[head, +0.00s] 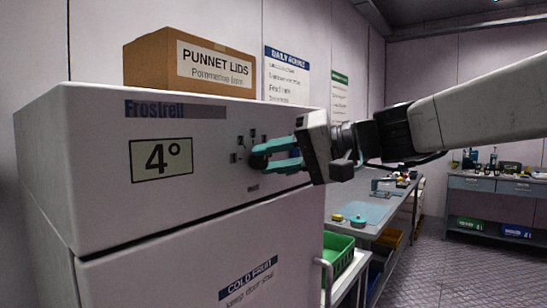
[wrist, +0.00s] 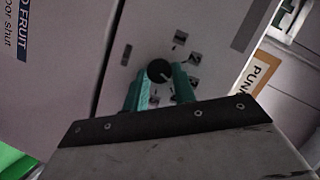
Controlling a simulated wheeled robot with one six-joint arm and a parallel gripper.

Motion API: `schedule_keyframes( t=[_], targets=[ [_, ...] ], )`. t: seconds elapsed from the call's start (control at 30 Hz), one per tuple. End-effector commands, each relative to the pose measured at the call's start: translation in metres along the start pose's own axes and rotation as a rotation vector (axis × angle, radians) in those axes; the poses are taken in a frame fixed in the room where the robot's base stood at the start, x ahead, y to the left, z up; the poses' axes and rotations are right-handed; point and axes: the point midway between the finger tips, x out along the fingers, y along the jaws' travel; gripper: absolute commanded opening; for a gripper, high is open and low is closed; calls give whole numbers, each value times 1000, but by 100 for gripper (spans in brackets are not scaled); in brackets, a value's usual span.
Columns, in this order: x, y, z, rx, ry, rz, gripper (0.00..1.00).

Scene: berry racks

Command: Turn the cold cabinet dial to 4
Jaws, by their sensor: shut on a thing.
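The cold cabinet (head: 200,215) is white and stands at the left in the head view. Its black round dial (head: 256,162) is on the upper front panel, with small dark number marks around it. A sign (head: 161,159) on the same panel reads 4°. My gripper (head: 270,156) reaches in from the right with its teal fingers shut on the dial. In the wrist view the dial (wrist: 158,71) sits between the two fingertips (wrist: 160,80). A pale pointer line shows on the dial's face, but the marks are too small to tell which number it points at.
A cardboard box (head: 150,60) labelled PUNNET LIDS stands on top of the cabinet. A green crate (head: 338,254) and a workbench (head: 385,210) are to the right of the cabinet. Another bench (head: 490,186) stands at the far right, with open floor in front.

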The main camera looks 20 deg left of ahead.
Motion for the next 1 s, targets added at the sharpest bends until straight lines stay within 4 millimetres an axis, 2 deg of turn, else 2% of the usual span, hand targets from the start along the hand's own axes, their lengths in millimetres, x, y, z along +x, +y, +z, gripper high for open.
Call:
schedule_keyframes(
  t=[0.5, 1.0],
  targets=[
    [0, 5, 2, 309, -3, -126, 4],
    [1, 5, 2, 367, -3, -150, 4]
  ],
)
